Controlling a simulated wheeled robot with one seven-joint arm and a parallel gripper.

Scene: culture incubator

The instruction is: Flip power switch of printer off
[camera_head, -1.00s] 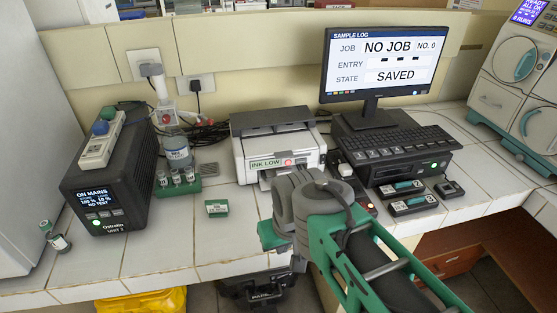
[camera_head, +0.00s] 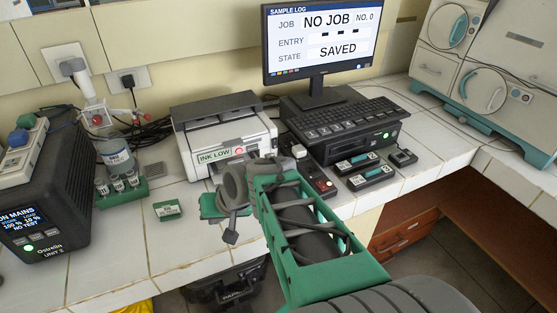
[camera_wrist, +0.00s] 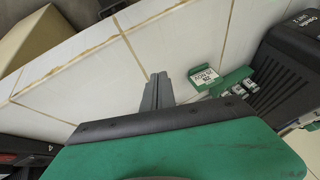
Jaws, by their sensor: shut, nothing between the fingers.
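The white and grey printer (camera_head: 228,140) stands on the tiled bench against the back wall, with an "INK LOW" label and a lit red ring on its front. I cannot make out its power switch for sure. A dark strip with red parts (camera_head: 318,180) and a white plug-like block (camera_head: 299,152) lies to the printer's right. My gripper is in front of the printer, over the bench's front part, clear of the printer. In the wrist view its grey fingers (camera_wrist: 157,88) are together with nothing between them. The printer is not recognisable in that view.
A green labelled block (camera_head: 167,210) and a green vial rack (camera_head: 121,190) sit left of my gripper; the block also shows in the wrist view (camera_wrist: 204,77). A black power unit (camera_head: 45,190) stands far left. Keyboard (camera_head: 345,116) and monitor (camera_head: 319,45) are right.

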